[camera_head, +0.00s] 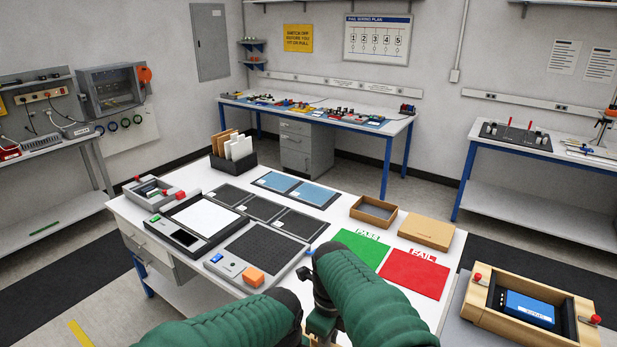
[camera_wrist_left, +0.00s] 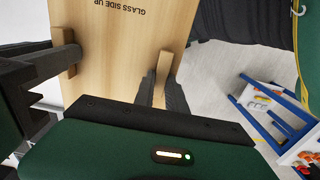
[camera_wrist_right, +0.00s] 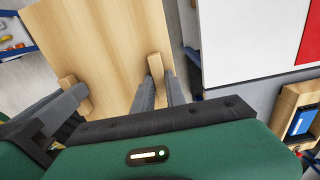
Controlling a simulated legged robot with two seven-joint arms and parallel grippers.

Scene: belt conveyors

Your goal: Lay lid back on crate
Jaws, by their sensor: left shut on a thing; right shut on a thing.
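The lid is a pale wooden panel marked "GLASS SIDE UP" (camera_wrist_left: 125,45) with two wooden grips. It also shows in the right wrist view (camera_wrist_right: 100,40). My left gripper (camera_wrist_left: 162,88) is shut on one grip and my right gripper (camera_wrist_right: 160,82) is shut on the other. The lid hangs steeply tilted or upright between them, close to my body. The crate (camera_head: 482,318) is an open wooden box at lower right, with red knobs and a blue device (camera_head: 529,308) inside.
A white bench (camera_head: 330,235) ahead holds trays, a green mat (camera_head: 360,247), a red mat (camera_head: 415,272) and a cardboard box (camera_head: 426,231). The crate stands on a separate surface to the right of this bench. Floor shows between the bench and the back tables.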

